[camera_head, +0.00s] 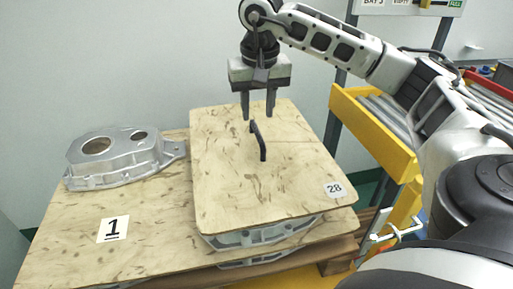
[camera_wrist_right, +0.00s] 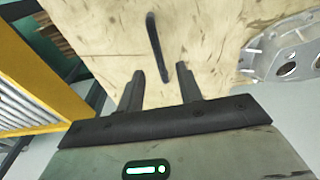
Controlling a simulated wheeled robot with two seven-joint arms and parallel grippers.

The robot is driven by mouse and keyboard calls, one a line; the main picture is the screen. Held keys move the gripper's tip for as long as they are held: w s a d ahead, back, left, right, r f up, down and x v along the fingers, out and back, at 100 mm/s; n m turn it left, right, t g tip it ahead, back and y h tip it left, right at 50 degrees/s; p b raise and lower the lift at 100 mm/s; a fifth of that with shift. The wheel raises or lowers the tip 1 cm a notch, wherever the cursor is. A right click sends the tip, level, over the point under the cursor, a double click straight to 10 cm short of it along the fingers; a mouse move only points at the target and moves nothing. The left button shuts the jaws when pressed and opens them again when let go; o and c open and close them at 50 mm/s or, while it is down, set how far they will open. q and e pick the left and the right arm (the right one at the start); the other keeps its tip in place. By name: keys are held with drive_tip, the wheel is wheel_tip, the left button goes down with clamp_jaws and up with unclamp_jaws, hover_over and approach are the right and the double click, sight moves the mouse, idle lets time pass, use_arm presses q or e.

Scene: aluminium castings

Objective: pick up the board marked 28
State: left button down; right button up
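The board marked 28 (camera_head: 225,160) is a plywood sheet with a black bar handle (camera_head: 258,141) near its middle. It lies on top of metal castings (camera_head: 262,234) at the right of the stack. My right gripper (camera_head: 258,118) is open and empty, pointing down above the far part of the board, beyond the handle. My left gripper is not in view.
A lower board marked 1 (camera_head: 75,250) carries a casting (camera_head: 115,157) at the left. A yellow roller rack (camera_head: 372,130) stands close at the right, under my right arm. A wall is behind.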

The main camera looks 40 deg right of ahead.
sight(257, 130)
drive_tip(key=f, duration=0.5)
drive_tip(key=w+d+f, duration=0.1)
drive_tip(key=f, duration=0.1)
drive_tip(key=shift+w+f, duration=0.1)
drive_tip(key=shift+f, duration=0.2)
clamp_jaws()
